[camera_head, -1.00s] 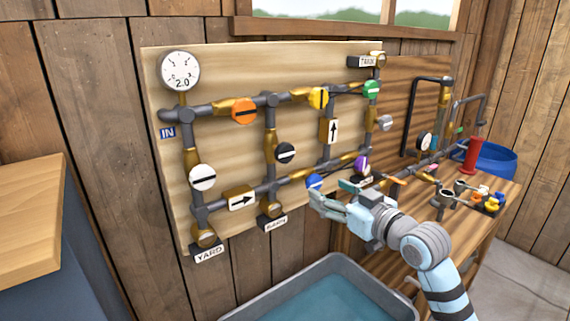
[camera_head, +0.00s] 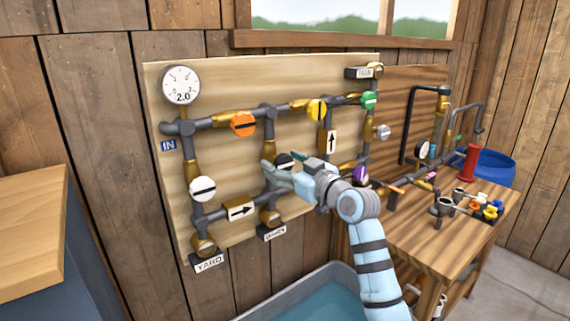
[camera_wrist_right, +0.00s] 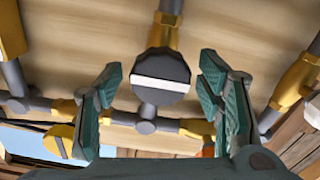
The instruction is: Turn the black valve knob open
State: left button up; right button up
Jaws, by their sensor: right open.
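The black valve knob (camera_head: 284,160) sits on the middle vertical pipe of the board and is partly hidden behind my gripper in the head view. In the wrist view the black knob (camera_wrist_right: 160,77) is a round dark disc with a white bar lying nearly across the picture. My right gripper (camera_head: 268,171) is in front of the knob. In the wrist view its fingers (camera_wrist_right: 165,95) are spread on both sides of the knob, with gaps between them and it. My left gripper is not in view.
Nearby on the board are an orange knob (camera_head: 244,124), a white knob (camera_head: 202,188), a yellow knob (camera_head: 317,109) and a purple knob (camera_head: 360,175). A water-filled trough (camera_head: 270,300) stands below. A wooden bench (camera_head: 440,245) with fittings is at the right.

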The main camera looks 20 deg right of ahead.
jog(key=c, duration=1.2)
jog(key=shift+n, duration=0.4)
jog(key=n+b, duration=0.2)
jog(key=n, duration=0.1)
jog(key=shift+f+n, duration=0.15)
jog(key=shift+n, duration=0.25)
jog(key=n+b, duration=0.1)
jog(key=n, duration=0.3)
jog(key=shift+a+b, duration=0.1)
jog(key=shift+b, duration=0.3)
jog(key=n+b, duration=0.1)
jog(key=n, duration=0.4)
jog(key=shift+f, duration=0.1)
jog(key=n+b, duration=0.1)
jog(key=n, duration=0.3)
jog(key=shift+b, duration=0.3)
jog(key=shift+n, duration=0.3)
